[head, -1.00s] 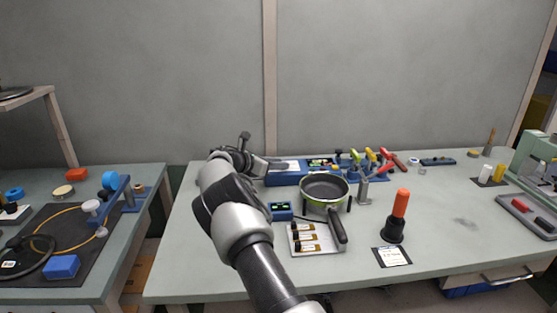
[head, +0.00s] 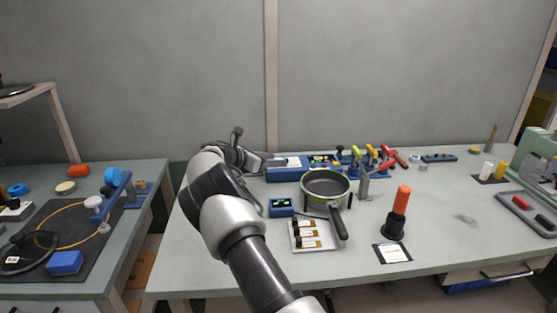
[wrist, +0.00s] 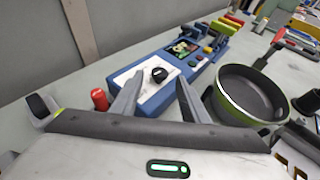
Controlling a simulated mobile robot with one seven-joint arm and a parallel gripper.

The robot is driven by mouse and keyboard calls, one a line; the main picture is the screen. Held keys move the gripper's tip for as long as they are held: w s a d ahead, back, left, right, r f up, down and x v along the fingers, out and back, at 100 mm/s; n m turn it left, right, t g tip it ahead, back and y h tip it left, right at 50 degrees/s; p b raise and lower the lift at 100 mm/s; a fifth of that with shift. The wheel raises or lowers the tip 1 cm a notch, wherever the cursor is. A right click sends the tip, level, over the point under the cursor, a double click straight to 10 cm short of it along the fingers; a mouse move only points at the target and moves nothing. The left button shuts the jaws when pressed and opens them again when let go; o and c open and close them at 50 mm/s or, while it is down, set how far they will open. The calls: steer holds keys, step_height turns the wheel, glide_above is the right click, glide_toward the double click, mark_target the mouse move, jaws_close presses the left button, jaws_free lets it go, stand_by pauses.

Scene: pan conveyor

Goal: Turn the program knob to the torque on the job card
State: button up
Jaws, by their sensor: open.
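A blue control box (head: 285,175) stands at the back of the bench, and it also shows in the wrist view (wrist: 152,103). Its white panel carries a black round program knob (wrist: 160,74). My gripper (wrist: 159,82) is open, with its two fingers either side of the knob in the wrist picture; I cannot tell how far the tips are from it. In the head view my gripper (head: 277,161) reaches the box's left end. A white printed card (head: 392,252), perhaps the job card, lies near the bench front; its text is too small to read.
A green-rimmed pan (head: 325,186) stands right of the box, its handle toward the front. A small display (head: 281,207) and a tray of cylinders (head: 317,236) are nearby. An orange-handled tool (head: 400,208) stands by the card. A red cylinder (wrist: 99,99) is left of my fingers.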

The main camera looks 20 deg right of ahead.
steer(key=p+v, duration=0.1)
steer(key=v, duration=1.3)
steer(key=shift+p, duration=0.35)
